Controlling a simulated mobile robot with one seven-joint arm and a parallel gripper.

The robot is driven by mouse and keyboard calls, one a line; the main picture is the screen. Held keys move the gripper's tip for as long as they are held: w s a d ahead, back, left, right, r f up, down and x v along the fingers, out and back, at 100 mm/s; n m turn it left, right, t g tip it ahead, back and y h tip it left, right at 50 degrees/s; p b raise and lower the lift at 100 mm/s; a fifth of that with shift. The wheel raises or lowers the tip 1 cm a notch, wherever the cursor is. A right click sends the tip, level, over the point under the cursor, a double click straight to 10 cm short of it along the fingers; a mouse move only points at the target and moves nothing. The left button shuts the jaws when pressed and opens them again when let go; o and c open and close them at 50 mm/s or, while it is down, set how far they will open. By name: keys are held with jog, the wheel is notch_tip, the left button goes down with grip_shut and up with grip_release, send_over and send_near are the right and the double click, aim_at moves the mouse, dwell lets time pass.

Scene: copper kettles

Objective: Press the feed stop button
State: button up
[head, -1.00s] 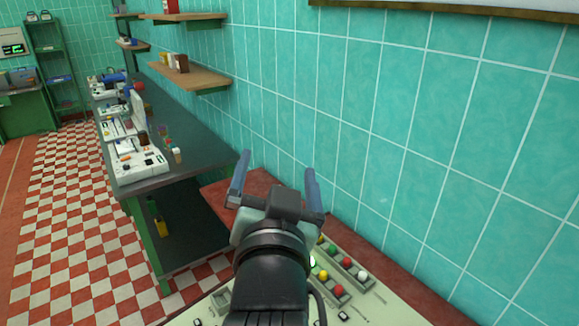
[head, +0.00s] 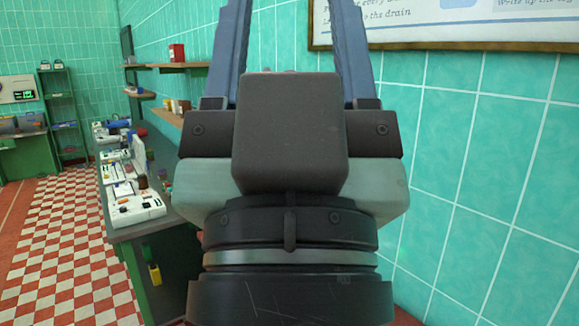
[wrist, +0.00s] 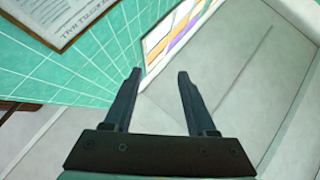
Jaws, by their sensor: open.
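My gripper (head: 293,25) fills the middle of the head view, close to the camera. Its two blue-grey fingers stand apart and point up past the top edge, with nothing seen between them. The wrist view also shows the gripper (wrist: 159,75) open and empty, facing the upper wall and a pale ceiling-like surface. The feed stop button is not seen in either current view. The control panel with coloured buttons, seen in the earlier head frame, does not show now; my arm covers the lower middle of the picture.
A dark workbench (head: 160,233) with white equipment (head: 138,210) runs along the left. Wall shelves (head: 180,67) hang above it. A framed notice (head: 440,25) hangs on the teal tiled wall (head: 490,170) at right. The red-and-white checked floor (head: 60,240) at left is open.

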grip_shut()
dwell(1.3)
